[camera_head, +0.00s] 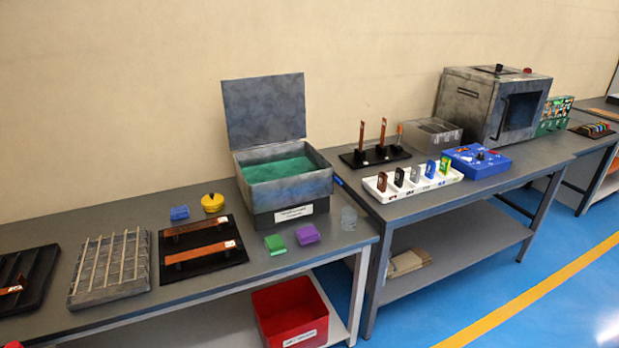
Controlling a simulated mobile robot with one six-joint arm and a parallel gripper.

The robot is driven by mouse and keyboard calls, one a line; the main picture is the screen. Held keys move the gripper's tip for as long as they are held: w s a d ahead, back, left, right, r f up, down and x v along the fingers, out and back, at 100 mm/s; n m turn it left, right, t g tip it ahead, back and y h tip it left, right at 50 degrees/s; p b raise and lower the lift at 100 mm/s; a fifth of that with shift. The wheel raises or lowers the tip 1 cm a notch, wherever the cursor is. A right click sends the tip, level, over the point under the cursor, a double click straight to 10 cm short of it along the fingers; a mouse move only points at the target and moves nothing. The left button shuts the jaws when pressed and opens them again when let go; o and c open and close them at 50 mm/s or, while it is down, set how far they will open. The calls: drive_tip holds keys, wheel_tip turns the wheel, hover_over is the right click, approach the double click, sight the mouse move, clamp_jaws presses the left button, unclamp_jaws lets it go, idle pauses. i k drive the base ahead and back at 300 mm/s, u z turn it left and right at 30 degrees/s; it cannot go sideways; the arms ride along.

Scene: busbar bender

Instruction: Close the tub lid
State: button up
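The tub (288,209) is a mottled grey box with green contents, standing on a dark base with a white label near the right end of the left table. Its lid (264,109) is a flat grey panel hinged at the back edge. The lid stands open, upright and leaning slightly back toward the wall. The green contents (279,169) fill most of the opening, and nothing lies across the tub's rim. My gripper is not in view.
Green (275,244) and purple (307,233) blocks and a clear cup (348,218) stand before the tub. A yellow pot (212,203), a blue block (179,212) and a black tray (201,265) lie left. A red bin (291,316) sits below.

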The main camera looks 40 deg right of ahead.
sight(260, 111)
drive_tip(key=z, duration=0.75)
drive_tip(key=k, duration=0.95)
drive_tip(key=u, duration=0.05)
drive_tip(key=i, duration=0.8)
drive_tip(key=z, duration=0.05)
